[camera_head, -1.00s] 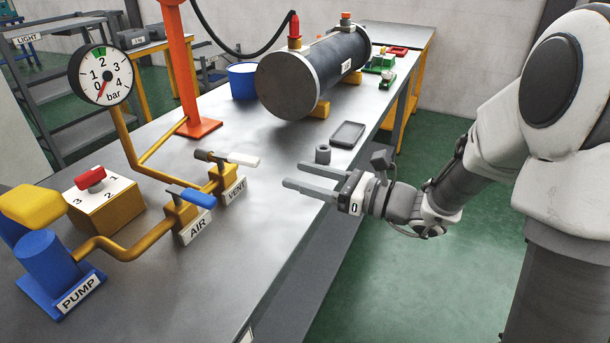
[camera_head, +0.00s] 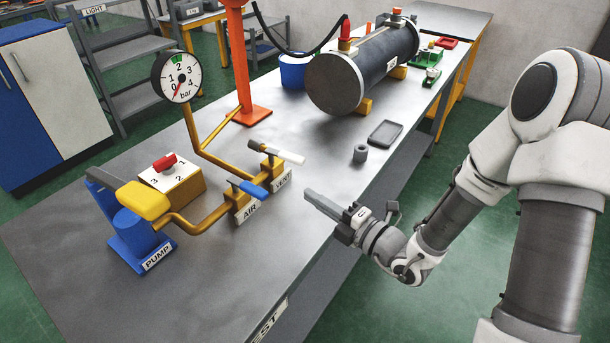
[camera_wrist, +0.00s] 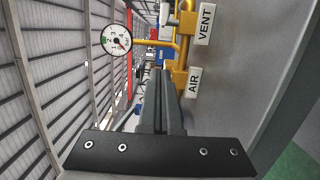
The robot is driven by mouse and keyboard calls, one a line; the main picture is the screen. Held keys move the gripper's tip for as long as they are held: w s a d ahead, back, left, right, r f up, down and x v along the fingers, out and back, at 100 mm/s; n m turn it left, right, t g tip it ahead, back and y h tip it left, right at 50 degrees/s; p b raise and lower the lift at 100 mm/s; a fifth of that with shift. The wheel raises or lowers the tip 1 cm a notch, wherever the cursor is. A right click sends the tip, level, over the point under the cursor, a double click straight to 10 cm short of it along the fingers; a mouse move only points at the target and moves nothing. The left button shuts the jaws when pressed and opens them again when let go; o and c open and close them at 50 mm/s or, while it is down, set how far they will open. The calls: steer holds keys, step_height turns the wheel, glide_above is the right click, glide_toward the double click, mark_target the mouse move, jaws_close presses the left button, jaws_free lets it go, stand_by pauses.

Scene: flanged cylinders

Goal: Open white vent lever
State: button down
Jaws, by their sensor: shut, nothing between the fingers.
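The white vent lever (camera_head: 289,155) is on the yellow vent valve (camera_head: 268,165) behind the VENT label (camera_head: 283,180). It points to the right and slightly toward the near edge of the bench. The blue air lever (camera_head: 252,190) is on the neighbouring valve by the AIR label (camera_head: 249,211). My gripper (camera_head: 308,196) is shut and empty, to the right of both valves and apart from them. In the wrist view my closed fingers (camera_wrist: 163,100) point toward the yellow pipework, and the VENT label (camera_wrist: 205,24) shows at the upper right.
The gauge (camera_head: 180,77) rises on a yellow pipe. A small grey cylinder (camera_head: 360,153) and a grey tray (camera_head: 385,133) lie right of the valves. The dark tank (camera_head: 362,70) lies behind. Bare bench (camera_head: 230,285) is in front.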

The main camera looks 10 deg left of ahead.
mark_target(284, 155)
steer(key=w+a+b, duration=0.1)
steer(key=w+a, duration=0.5)
steer(key=w, duration=0.2)
steer(key=shift+w+a, duration=0.3)
steer(key=shift+a, duration=0.1)
